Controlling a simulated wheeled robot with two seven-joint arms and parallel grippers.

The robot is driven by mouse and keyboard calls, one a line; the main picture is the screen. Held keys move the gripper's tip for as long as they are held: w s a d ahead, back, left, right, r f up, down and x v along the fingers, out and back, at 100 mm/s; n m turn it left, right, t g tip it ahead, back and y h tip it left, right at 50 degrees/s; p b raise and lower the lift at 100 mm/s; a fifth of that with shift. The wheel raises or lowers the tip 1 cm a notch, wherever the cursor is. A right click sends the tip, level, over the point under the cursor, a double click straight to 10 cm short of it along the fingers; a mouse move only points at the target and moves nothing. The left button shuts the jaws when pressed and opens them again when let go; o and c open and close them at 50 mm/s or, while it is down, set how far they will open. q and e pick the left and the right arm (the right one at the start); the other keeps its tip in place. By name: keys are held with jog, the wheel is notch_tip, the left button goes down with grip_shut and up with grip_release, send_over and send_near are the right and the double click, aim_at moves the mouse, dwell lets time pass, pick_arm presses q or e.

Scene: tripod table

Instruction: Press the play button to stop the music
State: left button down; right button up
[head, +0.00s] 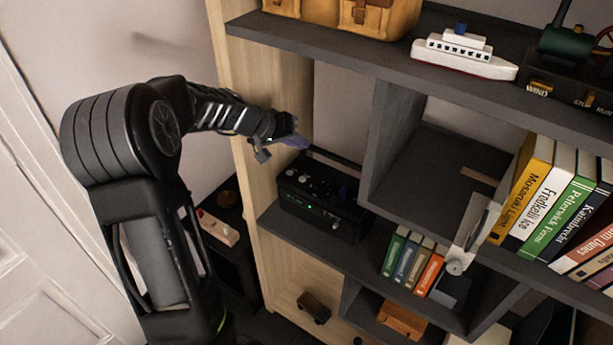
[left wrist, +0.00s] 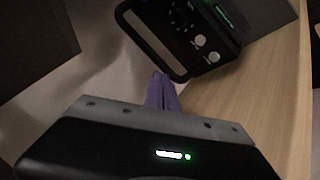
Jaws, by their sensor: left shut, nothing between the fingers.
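A black music player (head: 318,190) with knobs and buttons on top and a carry handle sits on a dark shelf in the head view. It also shows in the left wrist view (left wrist: 190,30), at the top, with round knobs and a small green light. My left gripper (head: 300,142) is above the back left of the player, apart from it. Its purple fingers (left wrist: 160,80) are shut and empty, and in the left wrist view their tips are just below the handle. I cannot make out which button is play. My right gripper is not in view.
A light wooden side panel (head: 240,100) stands close left of the player. A shelf above holds a toy ship (head: 464,54) and a brown bag (head: 350,14). Books (head: 545,195) stand at the right, small books (head: 412,262) below. The space above the player is free.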

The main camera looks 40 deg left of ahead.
pick_arm(q)
jog(key=shift+f, duration=0.15)
jog(key=b, duration=0.6)
send_over(300, 180)
notch_tip(300, 180, down, 8)
jog(key=shift+r, duration=0.2)
jog(key=shift+f+b, duration=0.55)
jog(key=shift+b, duration=0.15)
dwell(1.3)
jog(key=shift+f+b, duration=0.4)
jog(key=shift+b, duration=0.3)
jog(key=shift+f+b, duration=0.35)
jog(key=shift+b, duration=0.2)
dwell(0.5)
jog(key=shift+r+p, duration=0.4)
jog(key=shift+r, duration=0.4)
